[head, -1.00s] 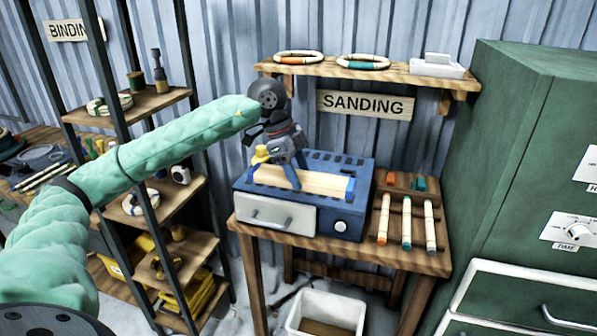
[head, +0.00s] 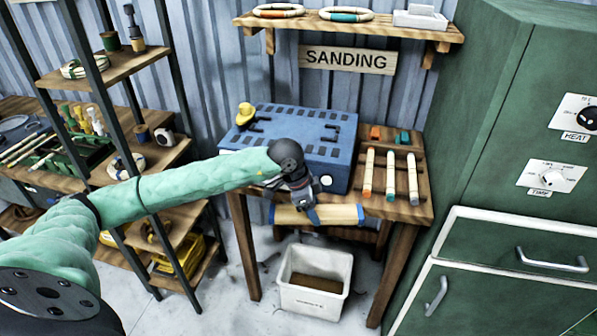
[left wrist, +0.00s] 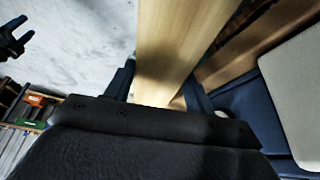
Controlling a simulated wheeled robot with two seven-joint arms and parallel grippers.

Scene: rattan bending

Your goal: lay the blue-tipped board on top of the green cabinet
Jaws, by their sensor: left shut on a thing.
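The pale wooden board with a blue tip (head: 335,215) is held level at the front of the sanding bench, below its top. My left gripper (head: 312,216) is shut on it, left of the blue tip; its far left part is partly hidden. In the left wrist view the board (left wrist: 182,45) runs up from between the fingers.
A blue machine (head: 305,135) with a yellow knob sits on the bench (head: 425,212), beside a rack with several tipped sticks (head: 390,175). A white bin (head: 315,275) stands on the floor below. A shelf with rings (head: 350,25) is above. The cabinet has protruding handles (head: 552,262).

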